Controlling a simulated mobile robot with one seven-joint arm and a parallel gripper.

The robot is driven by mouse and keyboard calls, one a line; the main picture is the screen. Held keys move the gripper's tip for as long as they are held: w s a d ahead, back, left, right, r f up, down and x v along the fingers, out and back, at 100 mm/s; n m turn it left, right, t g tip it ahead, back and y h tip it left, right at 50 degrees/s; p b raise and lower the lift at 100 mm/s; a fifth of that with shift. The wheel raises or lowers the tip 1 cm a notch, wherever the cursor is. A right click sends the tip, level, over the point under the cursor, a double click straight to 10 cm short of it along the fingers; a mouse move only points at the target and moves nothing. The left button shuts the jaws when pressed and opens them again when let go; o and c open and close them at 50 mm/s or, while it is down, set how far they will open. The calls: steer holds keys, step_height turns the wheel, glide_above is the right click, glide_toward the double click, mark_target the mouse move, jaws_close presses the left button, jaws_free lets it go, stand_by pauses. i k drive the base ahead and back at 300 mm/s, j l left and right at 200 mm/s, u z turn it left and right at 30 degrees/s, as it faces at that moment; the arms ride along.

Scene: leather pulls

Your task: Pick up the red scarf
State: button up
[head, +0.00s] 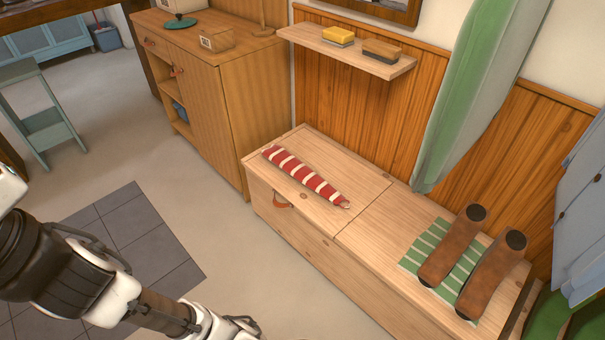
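The red scarf (306,176) has white stripes and lies as a long, narrow, tapered roll on the left part of the wooden bench (365,206). Its wide end is toward the back left and its narrow end toward the front right. It lies fully in view with nothing on it. My arm shows at the lower left, in front of the bench and apart from the scarf. The fingertips of my gripper do not show in the head view.
A shelf (345,52) with two brushes hangs above. A green cloth (470,95) hangs behind. A wooden cabinet (228,110) stands left.

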mark_target(277, 154)
steer(key=i+j+z, duration=0.35)
steer(key=i+j, duration=0.15)
steer(key=j, duration=0.25)
steer(key=i+j+z, duration=0.15)
steer(key=j, duration=0.25)
steer(key=i+j+z, duration=0.15)
steer(key=i+j, duration=0.15)
steer(key=j, duration=0.15)
steer(key=i+j+z, duration=0.25)
steer(key=i+j, duration=0.4)
steer(key=i, duration=0.1)
